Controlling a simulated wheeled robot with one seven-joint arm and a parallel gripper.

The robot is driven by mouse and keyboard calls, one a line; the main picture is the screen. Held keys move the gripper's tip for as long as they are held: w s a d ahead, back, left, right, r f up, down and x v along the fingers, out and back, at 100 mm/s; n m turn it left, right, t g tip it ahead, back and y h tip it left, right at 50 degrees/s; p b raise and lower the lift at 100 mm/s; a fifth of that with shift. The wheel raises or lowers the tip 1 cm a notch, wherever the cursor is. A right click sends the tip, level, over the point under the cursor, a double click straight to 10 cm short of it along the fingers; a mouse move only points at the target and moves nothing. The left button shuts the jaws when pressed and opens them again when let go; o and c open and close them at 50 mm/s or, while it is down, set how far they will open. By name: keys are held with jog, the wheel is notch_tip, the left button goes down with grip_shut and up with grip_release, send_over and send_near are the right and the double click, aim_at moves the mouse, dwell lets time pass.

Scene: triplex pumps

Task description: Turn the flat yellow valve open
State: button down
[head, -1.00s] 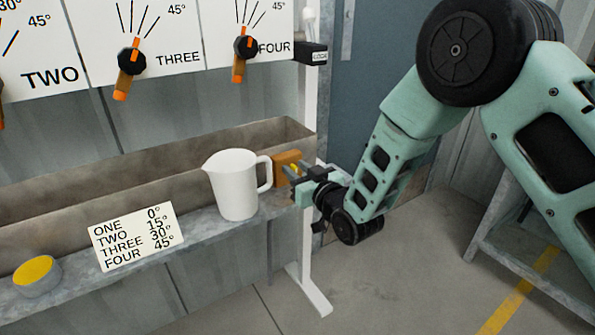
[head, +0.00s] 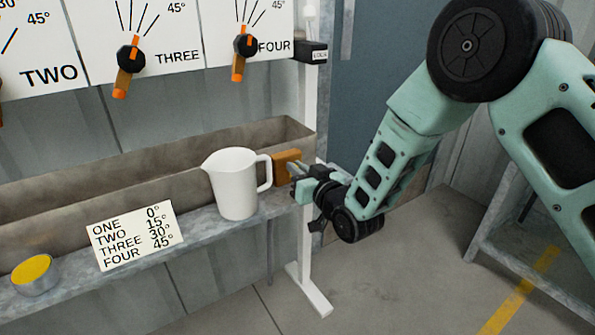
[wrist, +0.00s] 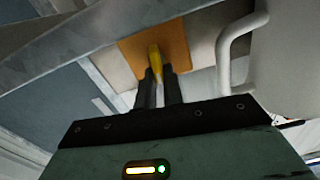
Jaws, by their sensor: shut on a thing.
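The flat yellow valve (wrist: 155,58) sticks out of an orange-brown block (wrist: 132,58) in the wrist view. The block also shows in the head view (head: 286,161), at the right end of the trough, where the valve is mostly hidden by the fingers. My gripper (wrist: 158,82) is shut on the yellow valve, with one dark finger on each side of its outer end. In the head view my gripper (head: 298,180) reaches in from the right, in front of the block.
A white jug (head: 234,184) stands just left of the block, its handle close to my gripper. A grey trough (head: 150,160) runs behind. A white post (head: 309,230) stands beside the block.

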jog(key=m, duration=0.2)
jog(key=m+b, duration=0.1)
jog(key=m, duration=0.1)
jog(key=shift+w+d+f, duration=0.15)
jog(key=shift+d+f, duration=0.05)
jog(key=shift+d, duration=0.15)
jog(key=m+b, duration=0.1)
jog(key=m, duration=0.3)
jog(key=shift+w+d+f, duration=0.1)
jog(key=shift+d, duration=0.05)
jog(key=m, duration=0.4)
jog(key=shift+w+d+f+b, duration=0.1)
jog(key=shift+f+b, duration=0.15)
jog(key=shift+b, duration=0.1)
jog(key=shift+f+m, duration=0.15)
jog(key=shift+m, duration=0.95)
jog(key=shift+f+m, duration=0.1)
jog(key=shift+m, duration=1)
jog(key=c, duration=1.5)
grip_release()
